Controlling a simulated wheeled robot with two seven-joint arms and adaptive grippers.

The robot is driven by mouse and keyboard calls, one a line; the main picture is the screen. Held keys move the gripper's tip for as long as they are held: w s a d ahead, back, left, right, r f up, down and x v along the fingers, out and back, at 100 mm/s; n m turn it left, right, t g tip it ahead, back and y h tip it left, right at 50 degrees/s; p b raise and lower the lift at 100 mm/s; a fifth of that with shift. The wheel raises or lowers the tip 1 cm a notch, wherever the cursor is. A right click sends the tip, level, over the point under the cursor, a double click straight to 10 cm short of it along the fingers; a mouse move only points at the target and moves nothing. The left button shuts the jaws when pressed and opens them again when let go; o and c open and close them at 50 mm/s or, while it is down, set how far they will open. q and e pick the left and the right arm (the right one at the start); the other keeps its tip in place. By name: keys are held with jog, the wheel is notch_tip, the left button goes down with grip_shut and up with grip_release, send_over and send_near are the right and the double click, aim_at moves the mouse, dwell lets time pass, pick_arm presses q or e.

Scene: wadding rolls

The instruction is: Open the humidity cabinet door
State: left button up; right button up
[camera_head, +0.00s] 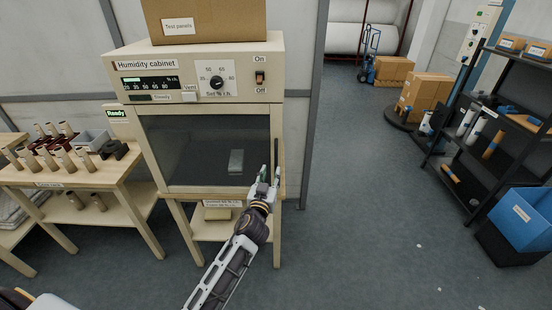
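The humidity cabinet (205,100) stands on a wooden stand, with its label and control panel along the top. Its dark glass door (190,150) is shut, and a pale block shows behind the glass. The dark vertical door handle (276,153) is at the door's right edge. My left gripper (269,174) is at the lower end of this handle, its two fingers apart and pointing up. I cannot tell whether the fingers touch the handle or stand around it. My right gripper is not in view.
A "Test panels" box (205,22) sits on the cabinet. A bench (85,175) with several rolls stands close on the left. A dark shelf rack (490,110) and blue bin (525,218) are at the right. The floor (370,200) between cabinet and rack is mostly clear.

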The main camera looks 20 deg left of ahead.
aim_at(276, 160)
pick_arm(q)
jog(key=shift+w+a+p, duration=0.2)
jog(key=shift+w+p, duration=0.1)
jog(key=shift+w, duration=1.6)
jog(key=shift+w+a+p, duration=0.15)
jog(key=shift+w+p, duration=0.15)
jog(key=shift+w, duration=1.6)
jog(key=shift+w+a, duration=0.1)
jog(key=shift+w, duration=1.2)
grip_shut()
